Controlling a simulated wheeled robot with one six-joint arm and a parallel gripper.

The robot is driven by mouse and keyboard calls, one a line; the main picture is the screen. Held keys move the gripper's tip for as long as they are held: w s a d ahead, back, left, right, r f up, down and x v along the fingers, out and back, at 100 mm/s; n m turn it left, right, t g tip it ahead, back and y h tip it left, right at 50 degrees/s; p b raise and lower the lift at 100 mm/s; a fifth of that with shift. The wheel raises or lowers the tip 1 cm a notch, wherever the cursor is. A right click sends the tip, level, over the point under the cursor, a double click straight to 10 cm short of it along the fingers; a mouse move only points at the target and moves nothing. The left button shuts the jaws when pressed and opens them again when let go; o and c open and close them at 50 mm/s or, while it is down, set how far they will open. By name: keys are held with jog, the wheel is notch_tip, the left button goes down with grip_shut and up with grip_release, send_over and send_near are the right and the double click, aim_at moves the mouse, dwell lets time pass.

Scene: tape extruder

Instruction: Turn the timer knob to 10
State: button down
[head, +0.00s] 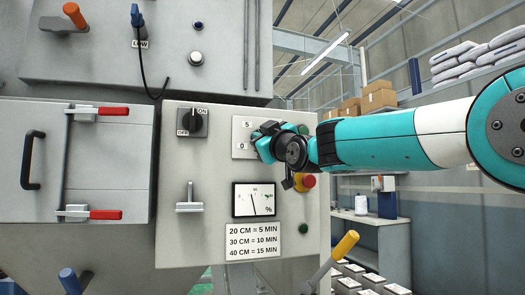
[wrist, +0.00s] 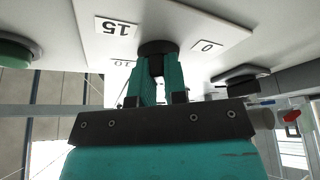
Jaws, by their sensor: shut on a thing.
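The timer knob (wrist: 157,47) is a dark round knob on a light plate (wrist: 95,8) with number labels. In the wrist view, which is turned over, the 15 label (wrist: 116,27) and the 0 label (wrist: 207,46) show clearly, and the 10 label (wrist: 122,63) is partly cut off by a finger. My gripper (wrist: 158,72) is shut on the knob, with one teal finger on each side. In the head view my gripper (head: 262,143) covers the knob, and the 5 and 0 labels show to its left. The knob's pointer direction cannot be seen.
An ON/OFF switch (head: 192,122) sits left of the timer on the grey control panel (head: 210,180). A percent gauge (head: 254,199), a red stop button (head: 308,181) and a green button (head: 303,228) are below. A green button (wrist: 15,52) is close by in the wrist view.

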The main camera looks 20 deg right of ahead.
jog(key=m+h, duration=0.1)
jog(key=m+b, duration=0.1)
jog(key=m, duration=0.1)
jog(key=m+t+h+b, duration=0.1)
jog(key=m, duration=0.1)
jog(key=shift+a+f+h, duration=0.15)
jog(key=shift+f+h, duration=0.1)
jog(key=shift+h, duration=0.05)
jog(key=m+h+b, duration=0.2)
jog(key=m+h, duration=0.1)
jog(key=m, duration=0.2)
jog(key=shift+m, duration=0.4)
jog(key=m+h, duration=0.1)
jog(key=m, duration=0.1)
jog(key=m+h+b, duration=0.1)
jog(key=m, duration=0.2)
jog(key=shift+a+r+h, duration=0.1)
jog(key=shift+r+h, duration=0.05)
jog(key=shift+h, duration=0.25)
jog(key=shift+r+m+g+h, duration=0.1)
jog(key=shift+m+g+h, duration=0.3)
jog(key=shift+m, duration=0.75)
jog(key=shift+m+g+h, duration=0.2)
jog(key=shift+m+h, duration=0.3)
jog(key=shift+m, duration=0.95)
jog(key=c, duration=1.2)
grip_release()
jog(key=shift+o, duration=0.2)
